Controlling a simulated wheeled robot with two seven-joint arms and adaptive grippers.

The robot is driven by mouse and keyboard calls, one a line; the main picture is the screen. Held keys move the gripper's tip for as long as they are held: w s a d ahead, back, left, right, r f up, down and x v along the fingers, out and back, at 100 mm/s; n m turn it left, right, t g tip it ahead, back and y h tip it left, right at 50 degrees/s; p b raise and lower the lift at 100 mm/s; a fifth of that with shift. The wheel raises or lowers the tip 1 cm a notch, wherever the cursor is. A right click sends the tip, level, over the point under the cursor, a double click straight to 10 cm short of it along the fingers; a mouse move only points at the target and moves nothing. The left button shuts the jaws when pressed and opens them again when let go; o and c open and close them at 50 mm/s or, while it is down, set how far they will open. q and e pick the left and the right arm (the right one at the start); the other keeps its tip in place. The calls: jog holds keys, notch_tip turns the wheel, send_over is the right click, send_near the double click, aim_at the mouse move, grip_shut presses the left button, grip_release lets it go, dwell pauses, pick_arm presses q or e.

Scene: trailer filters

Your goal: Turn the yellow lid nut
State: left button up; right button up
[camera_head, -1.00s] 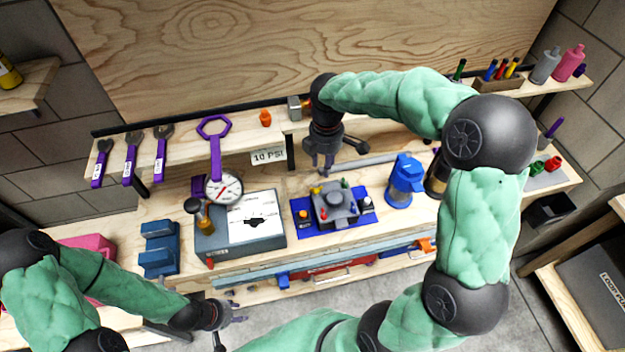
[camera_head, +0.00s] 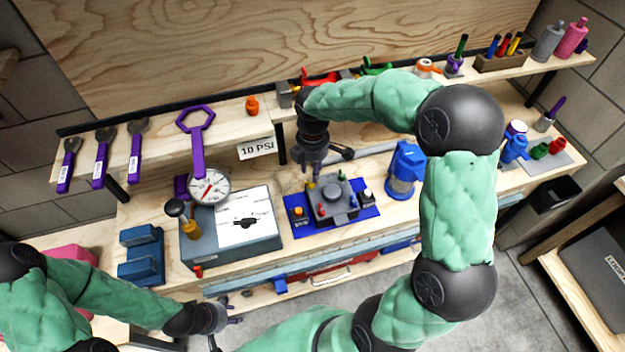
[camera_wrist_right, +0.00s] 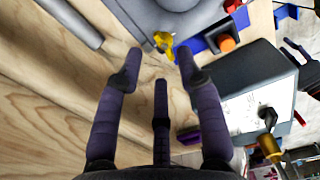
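The yellow lid nut (camera_wrist_right: 164,42) is a small winged piece on the rim of a grey round-lidded device (camera_head: 336,201), which sits on a blue mat (camera_head: 297,220) on the bench. In the head view the nut (camera_head: 311,184) is small, just under my right gripper (camera_head: 313,174). In the right wrist view my right gripper (camera_wrist_right: 160,62) is open and empty. Its purple fingers are spread, with the nut slightly beyond and between the two outer tips; I see no contact. My left gripper (camera_head: 230,318) is open and empty, low in front of the bench, away from the device.
A blue jug (camera_head: 405,170) stands to the right. Behind is a shelf with wrenches (camera_head: 101,157) and a "10 PSI" sign (camera_head: 256,149). A grey bar lies behind the device.

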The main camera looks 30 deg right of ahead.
aim_at(313, 184)
jog(key=shift+f+b, duration=0.6)
jog(key=shift+f, duration=1.8)
grip_shut()
